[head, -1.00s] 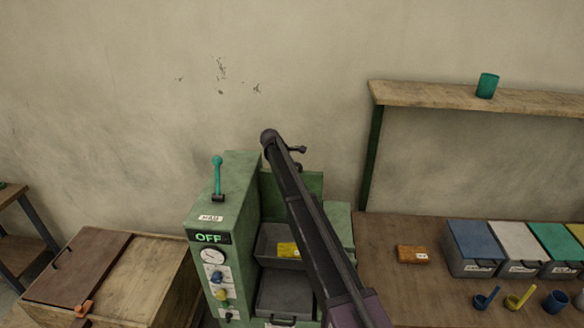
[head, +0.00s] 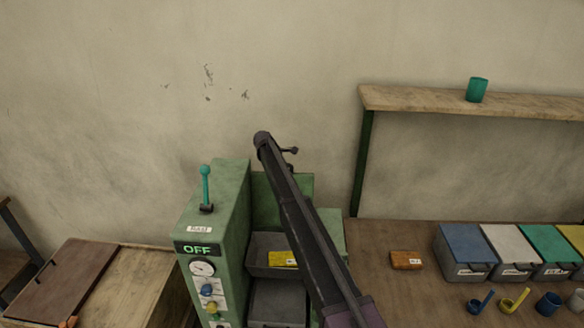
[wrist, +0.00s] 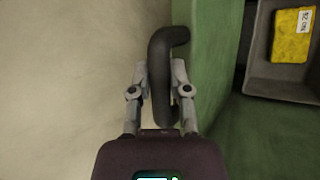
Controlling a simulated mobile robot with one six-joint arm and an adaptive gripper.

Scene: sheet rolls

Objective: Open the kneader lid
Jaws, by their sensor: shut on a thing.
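The green kneader (head: 225,215) stands below the wall, its display reading OFF. Its green lid (head: 301,184) stands raised behind the grey trough (head: 262,242), which has a yellow packet (head: 283,258) in it. In the wrist view, my gripper (wrist: 160,85) is shut on the black lid handle (wrist: 158,55), with the green lid panel (wrist: 207,60) to the right. The trough and packet (wrist: 291,35) also show at the upper right there.
A wooden chest (head: 135,285) stands to the left. To the right, a table (head: 385,238) holds an orange block (head: 406,260), lidded bins (head: 462,250) and scoops. A shelf (head: 430,100) with a green cup (head: 477,90) is above. The wall is close behind the lid.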

